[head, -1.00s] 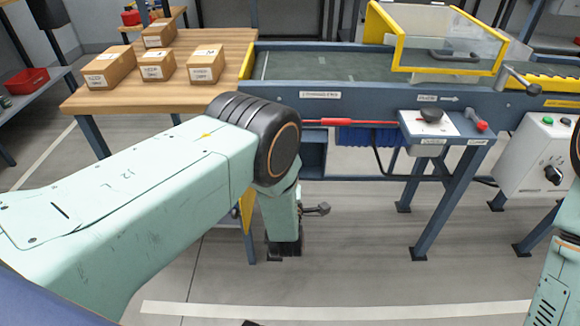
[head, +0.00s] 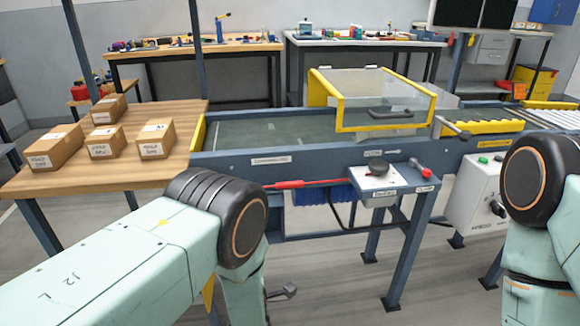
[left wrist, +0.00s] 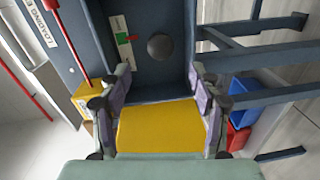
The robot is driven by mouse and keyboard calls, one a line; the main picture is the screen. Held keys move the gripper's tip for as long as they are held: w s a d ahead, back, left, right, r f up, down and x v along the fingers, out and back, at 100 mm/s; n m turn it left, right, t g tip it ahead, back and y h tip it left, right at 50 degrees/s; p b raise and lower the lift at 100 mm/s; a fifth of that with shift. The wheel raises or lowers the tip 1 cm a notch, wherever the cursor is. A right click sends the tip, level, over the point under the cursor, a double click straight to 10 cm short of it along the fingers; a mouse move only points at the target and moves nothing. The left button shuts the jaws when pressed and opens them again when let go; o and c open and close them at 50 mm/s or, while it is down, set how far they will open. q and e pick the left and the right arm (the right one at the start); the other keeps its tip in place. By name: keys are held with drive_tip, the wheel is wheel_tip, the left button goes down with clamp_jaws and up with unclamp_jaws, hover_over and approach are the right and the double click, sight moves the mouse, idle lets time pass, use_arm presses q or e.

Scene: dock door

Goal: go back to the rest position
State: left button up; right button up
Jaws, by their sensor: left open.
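My left gripper (left wrist: 161,78) shows in the left wrist view with its two fingers spread apart and nothing seen held between them. A flat yellow surface (left wrist: 160,128) shows between the fingers; I cannot tell what it belongs to. In the head view my left arm comes in from the lower left, bends at a black joint and runs down out of the picture, so its gripper is not seen there. My right arm stands at the right edge with its forearm pointing down; its gripper is out of view.
A conveyor bench (head: 330,160) with a clear yellow-framed guard (head: 385,108) stands ahead. A red rod (head: 305,184) runs along its front beside my left elbow. A wooden table (head: 120,170) with several boxes stands left. A control box (head: 475,195) stands near my right arm.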

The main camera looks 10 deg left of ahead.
use_arm(q)
drive_tip(key=s+a+f+m+g+h+p, duration=0.1)
drive_tip(key=s+f+m+g+h, duration=0.1)
drive_tip(key=s+f+m+g, duration=0.5)
drive_tip(key=s+a+f+m+g+h, duration=0.1)
drive_tip(key=s+a+f+m+g, duration=0.1)
drive_tip(key=s+f+m, duration=0.55)
drive_tip(key=s+a+r+m+g+p, duration=0.1)
drive_tip(key=s+r+g, duration=0.1)
drive_tip(key=s, duration=0.6)
drive_tip(key=s+r+m+g+h, duration=0.1)
drive_tip(key=s+r+m+g, duration=0.1)
drive_tip(key=s, duration=0.7)
drive_tip(key=s+a+r+m+g+p, duration=0.1)
drive_tip(key=s+r+m+g, duration=0.1)
drive_tip(key=s+r, duration=0.4)
drive_tip(key=shift+s+a+g+p, duration=0.35)
drive_tip(key=shift+s+g, duration=0.45)
drive_tip(key=shift+s, duration=0.4)
